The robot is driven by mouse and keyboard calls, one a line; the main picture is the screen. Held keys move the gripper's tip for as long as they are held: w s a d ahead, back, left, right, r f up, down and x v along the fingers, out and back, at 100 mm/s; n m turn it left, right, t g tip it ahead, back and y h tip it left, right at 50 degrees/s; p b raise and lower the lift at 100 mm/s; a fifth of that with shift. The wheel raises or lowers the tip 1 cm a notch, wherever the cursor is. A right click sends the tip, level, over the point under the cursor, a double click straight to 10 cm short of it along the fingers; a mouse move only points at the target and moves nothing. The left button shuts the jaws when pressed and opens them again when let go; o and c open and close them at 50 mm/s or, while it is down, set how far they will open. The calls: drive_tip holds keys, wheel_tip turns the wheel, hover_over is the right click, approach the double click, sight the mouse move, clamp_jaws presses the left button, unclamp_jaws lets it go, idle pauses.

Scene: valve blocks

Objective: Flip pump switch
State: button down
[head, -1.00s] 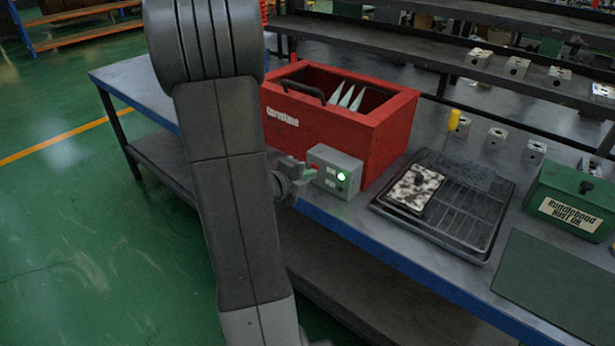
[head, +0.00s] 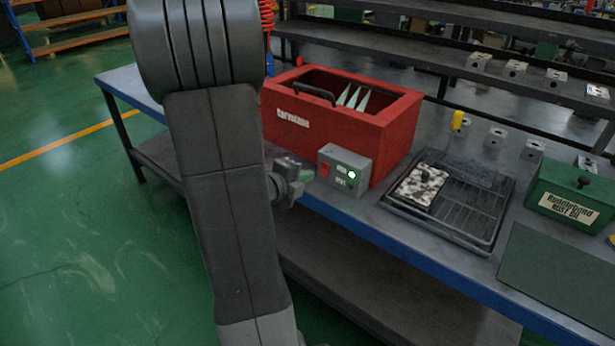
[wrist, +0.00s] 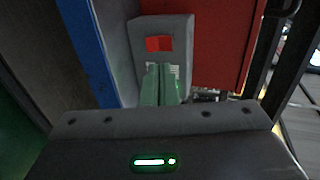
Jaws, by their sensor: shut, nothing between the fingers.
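The pump switch box (head: 345,170) is a small grey box at the front of the red tank. It has a red rocker switch (head: 324,169) on its left and a lit green lamp (head: 351,175) on its right. My gripper (head: 306,175) is just left of the box, shut and empty, with a small gap to the box in the head view. In the wrist view the shut green fingers (wrist: 160,84) point at the box face, below the red switch (wrist: 159,43). They hide part of the face, and the lamp is not visible there.
The red tank (head: 390,136) stands behind the box on the blue-edged workbench (head: 415,262). A black tray with a rack (head: 465,211) and a green box (head: 572,196) are to the right. Open floor lies left of the bench.

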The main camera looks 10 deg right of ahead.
drive_tip(key=v, duration=0.7)
drive_tip(key=shift+r+p, duration=0.25)
drive_tip(key=shift+p, duration=0.05)
drive_tip(key=shift+a, duration=0.1)
